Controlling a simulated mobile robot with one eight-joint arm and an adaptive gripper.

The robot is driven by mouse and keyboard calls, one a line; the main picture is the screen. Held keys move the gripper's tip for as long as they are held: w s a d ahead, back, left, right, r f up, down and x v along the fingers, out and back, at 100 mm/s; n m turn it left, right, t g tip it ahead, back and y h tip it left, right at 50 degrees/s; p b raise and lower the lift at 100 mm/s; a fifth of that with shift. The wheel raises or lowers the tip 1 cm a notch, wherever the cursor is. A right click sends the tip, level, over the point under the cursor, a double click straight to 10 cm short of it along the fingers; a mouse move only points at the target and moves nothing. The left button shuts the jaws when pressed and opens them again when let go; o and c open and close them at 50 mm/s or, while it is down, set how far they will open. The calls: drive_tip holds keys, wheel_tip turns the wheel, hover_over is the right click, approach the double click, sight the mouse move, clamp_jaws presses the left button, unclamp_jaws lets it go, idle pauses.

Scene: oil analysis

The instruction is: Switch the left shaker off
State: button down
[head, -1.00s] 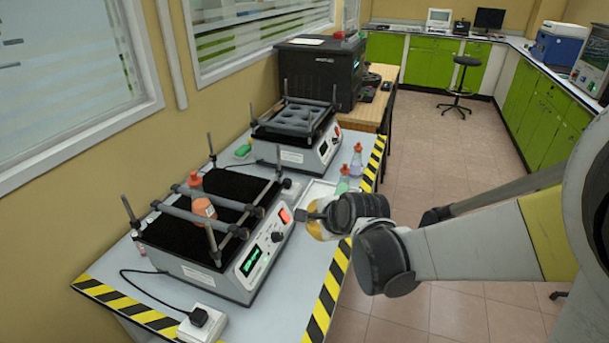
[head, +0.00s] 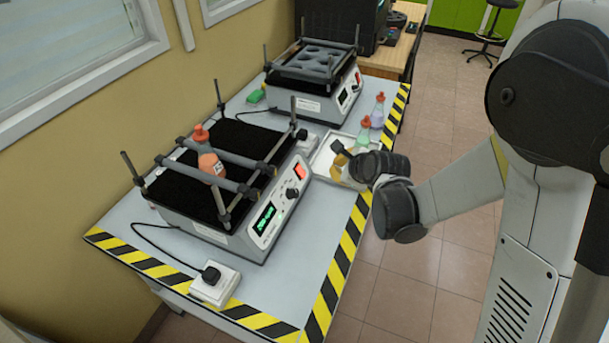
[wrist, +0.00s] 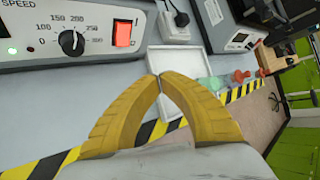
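The left shaker (head: 230,185) is the nearer one in the head view, with a black platform carrying an orange bottle (head: 209,160) between bars. Its green display (head: 264,217) is lit. Its red rocker switch (head: 301,172) glows beside the speed knob (head: 292,193). In the wrist view the red switch (wrist: 123,33) and knob (wrist: 71,42) are at upper left. My gripper (wrist: 160,77) has its yellow fingertips together with nothing between them. It is in front of the panel, to the right of the switch and apart from it. In the head view my gripper (head: 343,157) is over the table near the white tray.
A second shaker (head: 315,80) stands farther back. A white tray (head: 323,165) and capped bottles (head: 364,135) lie by the table's striped right edge. A white power socket (head: 214,284) with a cable sits at the front. The floor to the right is clear.

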drive_tip(key=w+a+f+b, duration=0.1)
drive_tip(key=w+a+f, duration=0.1)
drive_tip(key=a+f, duration=0.2)
drive_tip(key=shift+w+a+f+b, duration=0.2)
drive_tip(key=shift+a+f+b, duration=0.15)
drive_tip(key=shift+a, duration=0.9)
idle(0.6)
drive_tip(key=shift+w+a+f, duration=0.1)
drive_tip(key=shift+a+f, duration=0.1)
drive_tip(key=shift+w+a+f, duration=0.1)
drive_tip(key=shift+a+f, duration=0.1)
drive_tip(key=shift+a, duration=0.05)
idle(0.7)
drive_tip(key=shift+s+d+r, duration=0.2)
drive_tip(key=shift+d+r, duration=0.2)
drive_tip(key=shift+d, duration=0.2)
drive_tip(key=shift+r, duration=0.1)
drive_tip(key=shift+s+d+r+p, duration=0.3)
drive_tip(key=shift+d+r, duration=0.15)
drive_tip(key=shift+d, duration=0.2)
drive_tip(key=shift+s+d+r+p, duration=0.2)
drive_tip(key=shift+d+r+p, duration=0.1)
drive_tip(key=shift+d+r, duration=0.25)
drive_tip(key=shift+s+d+r+p, duration=0.25)
drive_tip(key=shift+d+r+p, duration=0.1)
drive_tip(key=shift+d, duration=0.35)
